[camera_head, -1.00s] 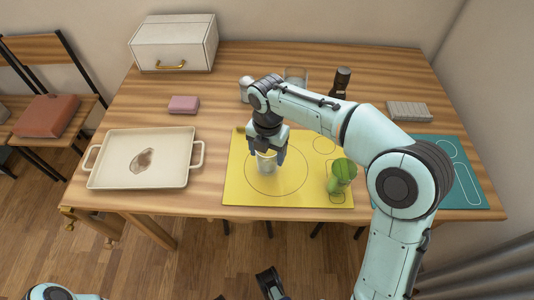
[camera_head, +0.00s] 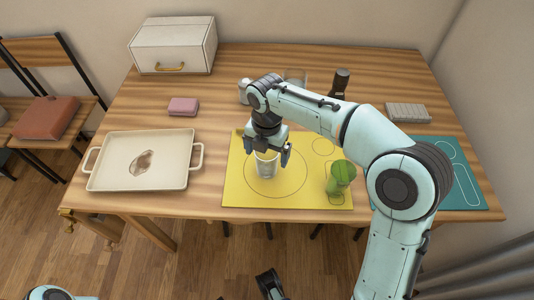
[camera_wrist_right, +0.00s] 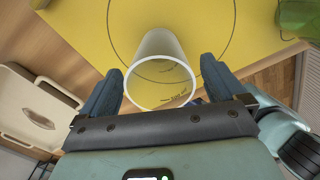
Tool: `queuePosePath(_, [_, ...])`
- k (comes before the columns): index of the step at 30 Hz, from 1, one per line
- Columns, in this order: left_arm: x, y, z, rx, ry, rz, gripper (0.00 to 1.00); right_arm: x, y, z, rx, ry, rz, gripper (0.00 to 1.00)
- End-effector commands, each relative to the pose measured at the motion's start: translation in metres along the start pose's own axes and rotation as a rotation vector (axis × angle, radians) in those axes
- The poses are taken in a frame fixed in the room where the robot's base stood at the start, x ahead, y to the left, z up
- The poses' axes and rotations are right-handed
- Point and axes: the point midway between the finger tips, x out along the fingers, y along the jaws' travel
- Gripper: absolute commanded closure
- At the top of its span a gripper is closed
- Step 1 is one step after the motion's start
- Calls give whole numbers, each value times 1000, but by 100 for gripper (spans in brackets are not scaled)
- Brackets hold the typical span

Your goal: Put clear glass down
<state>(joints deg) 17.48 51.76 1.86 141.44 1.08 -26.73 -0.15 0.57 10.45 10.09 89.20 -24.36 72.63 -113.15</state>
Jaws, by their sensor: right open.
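The clear glass (camera_head: 266,164) stands upright on the yellow mat (camera_head: 240,190), inside the mat's large drawn circle. My right gripper (camera_head: 268,152) is above and around the glass with its fingers spread. In the right wrist view the glass (camera_wrist_right: 160,70) is between the two dark fingers of my right gripper (camera_wrist_right: 163,88), with a gap at each side. My left gripper is not clearly in view; only dark and pale parts of my own body show along the bottom edge of the head view.
A green cup (camera_head: 341,177) stands on the mat's right part. A cream tray (camera_head: 110,180) with a brown stain lies at the left. A pink block (camera_head: 183,106), a dark bottle (camera_head: 340,83), a grey ribbed block (camera_head: 408,112) and a white box (camera_head: 172,50) stand farther back. A teal mat (camera_head: 470,198) is at the right.

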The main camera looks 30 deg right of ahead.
Motion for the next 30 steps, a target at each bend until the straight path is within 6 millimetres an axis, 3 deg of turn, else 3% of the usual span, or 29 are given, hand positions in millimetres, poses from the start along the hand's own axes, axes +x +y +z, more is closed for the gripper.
queuePosePath(5, [-16,6,21,6,-57,3,57,-44,1,0,-1,-3,6,3])
queuePosePath(9, [-24,7,25,5,-70,0,57,-73,1,0,-1,-3,5,3])
queuePosePath(15, [-30,7,29,3,-82,-3,57,-100,0,0,-1,-2,3,3])
queuePosePath(30, [-30,7,30,2,-86,-4,57,-107,0,0,-1,0,1,3])
